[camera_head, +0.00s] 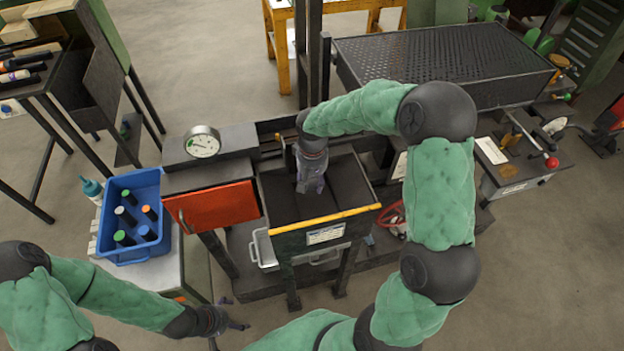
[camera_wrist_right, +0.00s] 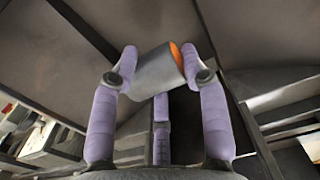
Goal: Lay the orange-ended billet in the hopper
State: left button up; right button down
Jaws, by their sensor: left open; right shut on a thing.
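The black hopper with a yellow front edge (camera_head: 322,220) stands in the middle of the head view. My right gripper (camera_head: 311,187) reaches down over the hopper's sloping interior. In the right wrist view, my right gripper (camera_wrist_right: 158,70) is shut on a grey billet (camera_wrist_right: 150,74) with an orange end. The billet lies crosswise between the two lilac fingers. Whether it touches the hopper surface, I cannot tell. In the head view the held billet is hard to make out. My left gripper (camera_head: 236,326) is open and empty, low at the left, below the blue crate.
A blue crate (camera_head: 118,184) at the left holds several billets with coloured ends, one of them orange (camera_head: 149,212). A gauge (camera_head: 202,142) and an orange-red door (camera_head: 211,207) are left of the hopper. A perforated black table (camera_head: 440,60) stands at the back right.

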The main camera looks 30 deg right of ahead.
jog(key=shift+r, duration=0.1)
jog(key=c, duration=0.7)
grip_release()
jog(key=shift+o, duration=0.7)
notch_tip(320, 180, up, 12)
